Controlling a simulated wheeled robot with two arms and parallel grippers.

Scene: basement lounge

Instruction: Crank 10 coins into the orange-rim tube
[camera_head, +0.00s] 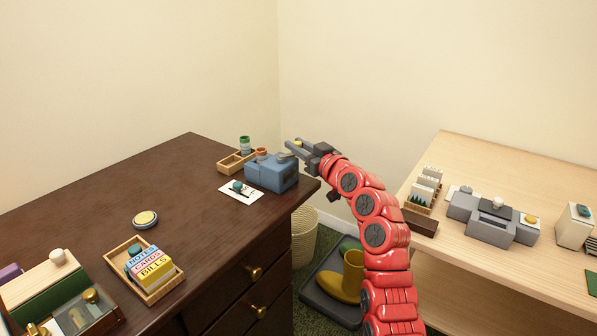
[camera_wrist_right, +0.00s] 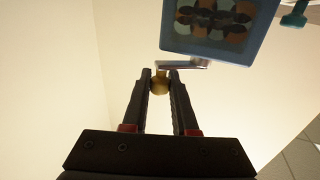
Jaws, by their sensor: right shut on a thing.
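The blue coin machine (camera_head: 268,176) stands at the far right corner of the dark desk. A small tube with an orange-red rim (camera_head: 261,153) stands at its upper left side. My right gripper (camera_head: 291,149) reaches in from the right beside the machine. In the right wrist view its fingers (camera_wrist_right: 160,76) are shut on a brass crank knob (camera_wrist_right: 160,87). A grey crank arm (camera_wrist_right: 186,64) links the knob to the machine (camera_wrist_right: 170,38), whose window shows several coins. The tube's contents cannot be seen. My left gripper is not in view.
A wooden tray (camera_head: 224,163) with a green-rimmed tube (camera_head: 244,143) stands behind the machine. A white card (camera_head: 250,195) lies in front. A box of labelled dividers (camera_head: 150,293) and a round tin (camera_head: 145,219) are nearer.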

